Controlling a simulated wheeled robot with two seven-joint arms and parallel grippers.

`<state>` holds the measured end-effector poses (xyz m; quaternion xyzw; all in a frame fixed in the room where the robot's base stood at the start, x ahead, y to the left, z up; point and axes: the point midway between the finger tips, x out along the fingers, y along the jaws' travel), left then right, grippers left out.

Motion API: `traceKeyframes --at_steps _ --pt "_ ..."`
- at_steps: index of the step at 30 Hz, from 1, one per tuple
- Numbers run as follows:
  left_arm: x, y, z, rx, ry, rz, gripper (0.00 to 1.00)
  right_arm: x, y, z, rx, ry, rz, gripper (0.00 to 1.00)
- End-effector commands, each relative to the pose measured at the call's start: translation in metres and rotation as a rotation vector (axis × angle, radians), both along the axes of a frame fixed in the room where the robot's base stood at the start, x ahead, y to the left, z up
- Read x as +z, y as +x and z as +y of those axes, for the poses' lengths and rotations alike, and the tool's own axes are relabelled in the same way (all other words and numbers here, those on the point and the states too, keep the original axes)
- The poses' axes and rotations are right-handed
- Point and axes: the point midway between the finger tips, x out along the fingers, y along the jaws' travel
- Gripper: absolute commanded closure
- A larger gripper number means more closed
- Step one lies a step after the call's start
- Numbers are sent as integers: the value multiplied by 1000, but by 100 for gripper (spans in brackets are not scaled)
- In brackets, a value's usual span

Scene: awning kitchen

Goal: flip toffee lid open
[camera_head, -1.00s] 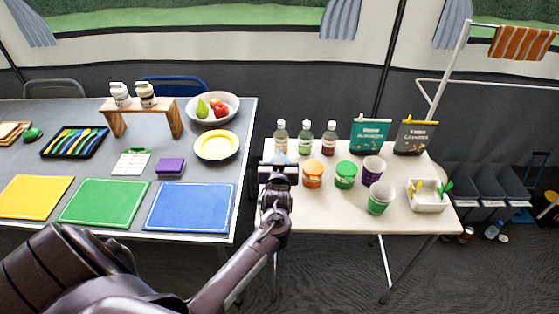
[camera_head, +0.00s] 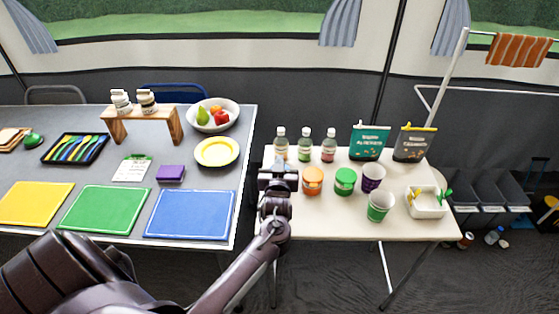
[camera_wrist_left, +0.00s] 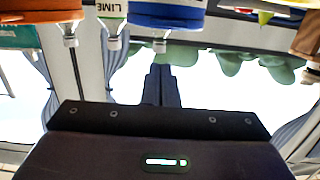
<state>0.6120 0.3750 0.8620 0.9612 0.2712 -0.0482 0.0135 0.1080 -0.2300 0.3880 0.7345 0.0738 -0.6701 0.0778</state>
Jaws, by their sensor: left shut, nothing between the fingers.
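My left gripper (camera_head: 279,165) is at the left end of the small cream table (camera_head: 330,226), just in front of the leftmost bottle. Its fingers are together and empty in the left wrist view (camera_wrist_left: 160,84). Three small capped bottles stand in a row: the left one (camera_head: 281,143), the green-labelled one (camera_head: 304,146) and the red-labelled one (camera_head: 329,149). No label reading toffee is legible. I cannot tell contact with the left bottle. My right gripper is not in view.
A purple cup (camera_head: 372,177), a green cup (camera_head: 380,205) and a white bin (camera_head: 427,203) stand farther right. Teal (camera_head: 368,142) and grey pouches (camera_head: 413,143) stand at the back. A grey table (camera_head: 192,178) with a blue mat (camera_head: 190,213) is at left.

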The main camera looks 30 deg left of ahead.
Motion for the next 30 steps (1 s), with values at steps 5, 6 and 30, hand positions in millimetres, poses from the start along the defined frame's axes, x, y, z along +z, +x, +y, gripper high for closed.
traceKeyframes --at_steps 5,6,30 --pt "5 -7 -4 0 0 2 100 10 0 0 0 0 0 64" --pt "6 -8 -5 0 0 1 100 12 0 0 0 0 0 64" --pt "20 -37 -22 0 -1 2 100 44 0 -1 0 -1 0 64"
